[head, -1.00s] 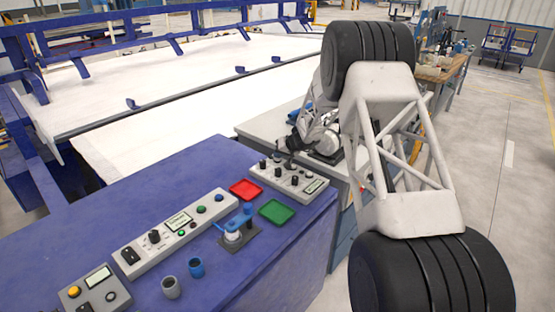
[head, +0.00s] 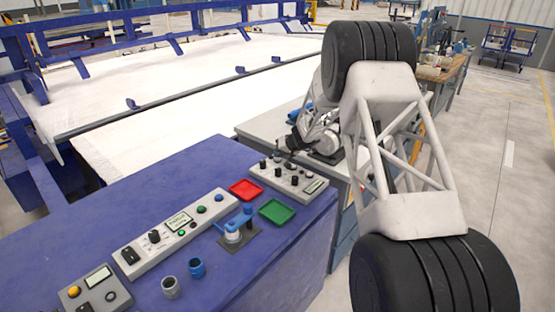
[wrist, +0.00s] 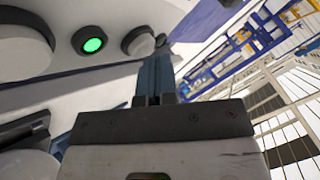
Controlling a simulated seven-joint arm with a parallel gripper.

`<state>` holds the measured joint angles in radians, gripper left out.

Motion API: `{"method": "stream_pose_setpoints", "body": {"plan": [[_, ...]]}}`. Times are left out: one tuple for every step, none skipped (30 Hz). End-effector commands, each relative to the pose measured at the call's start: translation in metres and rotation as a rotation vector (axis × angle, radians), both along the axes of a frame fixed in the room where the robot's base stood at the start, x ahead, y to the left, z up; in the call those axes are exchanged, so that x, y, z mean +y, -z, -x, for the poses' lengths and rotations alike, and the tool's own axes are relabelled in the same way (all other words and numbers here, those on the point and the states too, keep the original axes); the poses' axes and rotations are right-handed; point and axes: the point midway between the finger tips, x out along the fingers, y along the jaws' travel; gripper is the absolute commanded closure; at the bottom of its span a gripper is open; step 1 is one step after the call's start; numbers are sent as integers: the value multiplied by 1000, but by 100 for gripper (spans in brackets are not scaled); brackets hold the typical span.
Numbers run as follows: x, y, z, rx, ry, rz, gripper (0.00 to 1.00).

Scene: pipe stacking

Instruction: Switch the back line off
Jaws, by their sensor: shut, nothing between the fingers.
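A small grey control box (head: 312,192) with several dark knobs and a small display sits at the right end of the blue bench. My gripper (head: 290,160) is just above its far edge. In the wrist view my gripper (wrist: 153,80) is shut and empty, its fingertips close to a pale panel. There a lit green button (wrist: 93,45) sits between a large pale round control (wrist: 22,45) and a smaller one (wrist: 138,42). I cannot tell whether the fingers touch a control. No label that I can read names the back line.
A longer control panel (head: 205,221) and a box with a yellow button (head: 73,291) lie to the left. A red tray (head: 245,189), a green tray (head: 277,211), a blue pipe assembly (head: 237,220), a grey cup (head: 170,288) and a blue cup (head: 197,267) stand nearby.

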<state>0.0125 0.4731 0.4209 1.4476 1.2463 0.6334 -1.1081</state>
Motion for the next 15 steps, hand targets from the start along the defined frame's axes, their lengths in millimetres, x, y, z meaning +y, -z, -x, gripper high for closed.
{"method": "stream_pose_setpoints", "body": {"plan": [[0,0,0,0,0,0,100],[0,0,0,0,0,0,100],[0,0,0,0,0,0,100],[0,0,0,0,0,0,100],[0,0,0,0,0,0,100],[0,0,0,0,0,0,100],[0,-1,0,0,0,0,100],[0,-1,0,-1,1,0,100],[0,-2,0,-1,1,0,100],[0,-2,0,-1,1,0,100],[0,-3,0,-1,1,0,100],[0,-5,0,-1,1,0,100],[0,-6,0,-1,1,0,100],[0,-8,0,-1,1,0,100],[0,-11,0,-1,0,0,100]]}}
